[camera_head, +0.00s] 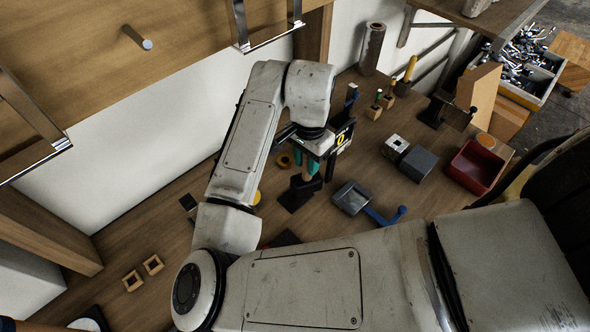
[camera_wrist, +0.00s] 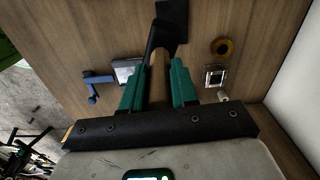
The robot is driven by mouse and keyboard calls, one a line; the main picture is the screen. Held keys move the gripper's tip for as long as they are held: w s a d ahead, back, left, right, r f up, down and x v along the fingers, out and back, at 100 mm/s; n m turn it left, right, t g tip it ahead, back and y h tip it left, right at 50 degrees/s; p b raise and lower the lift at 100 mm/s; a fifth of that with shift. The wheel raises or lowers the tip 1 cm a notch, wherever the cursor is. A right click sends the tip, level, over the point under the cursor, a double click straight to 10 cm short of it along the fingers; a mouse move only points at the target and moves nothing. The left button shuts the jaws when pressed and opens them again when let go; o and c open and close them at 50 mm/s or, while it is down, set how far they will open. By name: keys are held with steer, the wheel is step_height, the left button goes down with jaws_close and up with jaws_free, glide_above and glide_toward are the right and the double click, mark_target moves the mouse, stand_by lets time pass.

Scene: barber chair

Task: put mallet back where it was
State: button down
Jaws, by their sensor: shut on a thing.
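My gripper (camera_head: 308,166) is over the workbench and points down. Its green fingers also show in the wrist view (camera_wrist: 159,66), shut on the mallet's tan wooden handle (camera_wrist: 157,78). A little of the mallet (camera_head: 306,174) shows below the fingers in the head view. A black part (camera_wrist: 161,38) lies beyond the handle in the wrist view, and a flat black plate (camera_wrist: 172,12) shows past it. I cannot tell where mallet head and black stand meet, or whether they touch.
A yellow ring (camera_head: 284,161) lies close on the left. A red bin (camera_head: 475,167), grey block (camera_head: 418,164) and upright tools (camera_head: 375,108) stand farther right. Bare bench shows between them.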

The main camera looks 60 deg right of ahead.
steer(key=w+f, duration=0.3)
steer(key=shift+a+f, duration=0.15)
steer(key=shift+f, duration=0.05)
steer(key=shift+f+p, duration=0.4)
steer(key=shift+f, duration=1.2)
steer(key=shift+f, duration=0.15)
steer(key=c, duration=0.9)
jaws_free()
steer(key=shift+o, duration=0.2)
step_height(320, 180, up, 12)
steer(key=p, duration=0.3)
steer(key=shift+p, duration=0.3)
